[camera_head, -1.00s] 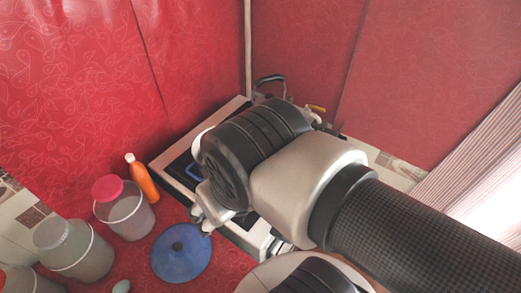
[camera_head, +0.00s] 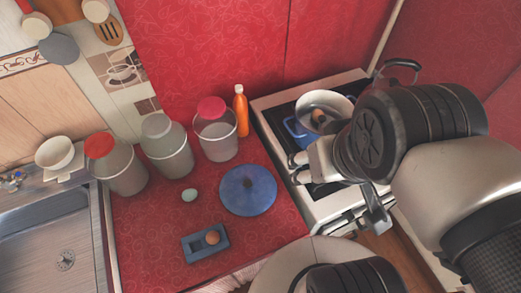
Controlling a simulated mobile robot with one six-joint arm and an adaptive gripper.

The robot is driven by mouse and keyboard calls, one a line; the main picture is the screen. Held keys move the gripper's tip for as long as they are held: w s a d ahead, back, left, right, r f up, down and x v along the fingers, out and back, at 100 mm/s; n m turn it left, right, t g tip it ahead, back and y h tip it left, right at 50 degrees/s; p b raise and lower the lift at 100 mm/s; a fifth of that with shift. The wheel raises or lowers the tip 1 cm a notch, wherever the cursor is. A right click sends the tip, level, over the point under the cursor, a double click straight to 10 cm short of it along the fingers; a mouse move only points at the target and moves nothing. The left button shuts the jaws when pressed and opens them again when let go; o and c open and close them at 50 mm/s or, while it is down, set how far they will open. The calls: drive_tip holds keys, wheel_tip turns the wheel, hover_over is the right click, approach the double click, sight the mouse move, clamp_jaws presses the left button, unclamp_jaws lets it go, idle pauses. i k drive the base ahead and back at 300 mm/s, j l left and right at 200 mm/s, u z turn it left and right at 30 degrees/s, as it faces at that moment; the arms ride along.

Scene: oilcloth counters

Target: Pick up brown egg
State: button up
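A brown egg (camera_head: 212,237) sits in a small blue holder (camera_head: 192,250) on the red counter, near its front edge. A second small brown round thing (camera_head: 317,115) shows in the white pan on the stove; I cannot tell what it is. My gripper (camera_head: 297,168) is over the stove, right of the blue lid and well away from the holder. Its two pale fingertips look apart, with nothing seen between them. My wrist hides part of the gripper and part of the stove.
A pale green egg (camera_head: 189,195) and a blue lid (camera_head: 248,190) lie on the counter. Several jars, one with a pink lid (camera_head: 211,107), and an orange bottle (camera_head: 241,111) stand behind. The sink (camera_head: 50,235) is left, the stove (camera_head: 268,108) right.

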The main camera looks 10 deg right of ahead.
sight(213, 237)
drive_tip(key=u, duration=1.45)
drive_tip(key=j+z, duration=0.2)
drive_tip(key=k+j+z, duration=0.25)
drive_tip(key=i+z, duration=0.1)
drive_tip(key=z, duration=1.5)
drive_tip(key=j+u, duration=0.15)
drive_tip(key=u, duration=0.2)
drive_tip(key=k+j+u, duration=0.1)
drive_tip(key=u, duration=0.3)
drive_tip(key=j+u, duration=0.35)
drive_tip(key=k+l, duration=0.05)
drive_tip(key=l, duration=0.05)
